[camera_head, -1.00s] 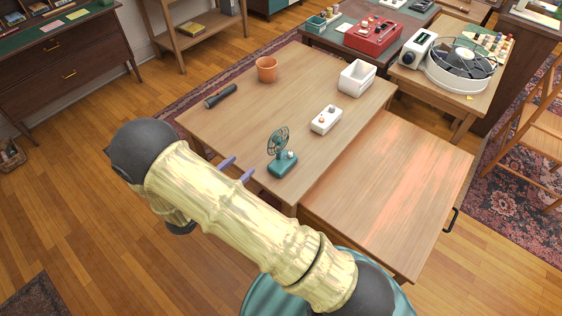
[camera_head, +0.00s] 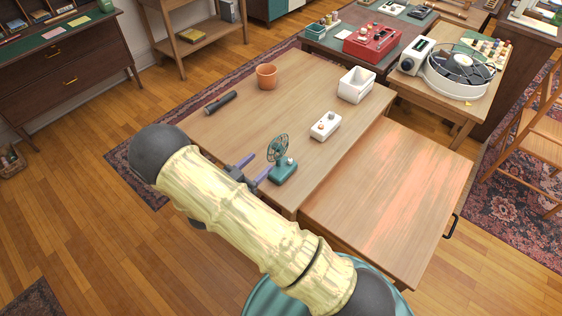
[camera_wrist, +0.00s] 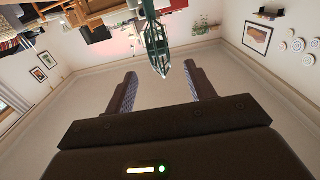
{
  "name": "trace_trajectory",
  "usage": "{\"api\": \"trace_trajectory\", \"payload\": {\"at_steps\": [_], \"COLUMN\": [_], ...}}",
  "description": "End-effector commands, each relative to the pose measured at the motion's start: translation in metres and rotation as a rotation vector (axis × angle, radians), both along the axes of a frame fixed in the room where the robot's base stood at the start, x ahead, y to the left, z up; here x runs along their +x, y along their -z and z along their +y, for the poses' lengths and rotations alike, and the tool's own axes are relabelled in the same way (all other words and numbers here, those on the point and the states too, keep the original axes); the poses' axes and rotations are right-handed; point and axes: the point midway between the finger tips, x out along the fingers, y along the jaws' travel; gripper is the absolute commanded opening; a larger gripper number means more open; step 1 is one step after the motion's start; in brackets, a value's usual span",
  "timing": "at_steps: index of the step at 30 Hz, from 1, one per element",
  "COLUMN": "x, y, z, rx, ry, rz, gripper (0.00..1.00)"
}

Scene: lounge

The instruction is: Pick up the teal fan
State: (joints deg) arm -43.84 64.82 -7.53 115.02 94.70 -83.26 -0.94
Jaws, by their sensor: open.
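The teal fan (camera_head: 281,160) stands upright on the near edge of the wooden table (camera_head: 225,130), with a round caged head and a teal base. My gripper (camera_head: 257,169) is open, with its two purple-grey fingers pointing toward the fan from its left. In the head view the fingertips are close to the fan; whether they touch it I cannot tell. In the wrist view the fan (camera_wrist: 158,45) appears between and beyond the fingers of my gripper (camera_wrist: 159,82), a little above their tips. Nothing is held.
On the table are a white box with knobs (camera_head: 325,125), a black flashlight (camera_head: 220,102), a terracotta pot (camera_head: 266,76) and a white bin (camera_head: 356,84). A lower wooden surface with a black handle (camera_head: 400,190) to the right is bare.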

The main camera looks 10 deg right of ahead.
Motion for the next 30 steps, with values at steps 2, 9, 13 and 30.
{"api": "trace_trajectory", "payload": {"at_steps": [2,9,13,30], "x": [0.009,0.027,0.028,0.052], "y": [-0.001,-0.001,0.0,-0.007], "z": [-0.013,-0.036,-0.038,-0.074], "rx": [-0.001,0.001,0.001,0.0], "ry": [0.003,0.0,0.0,0.002], "rz": [0.0,0.0,0.0,-0.001], "gripper": [0.55,0.55,0.55,0.55]}}
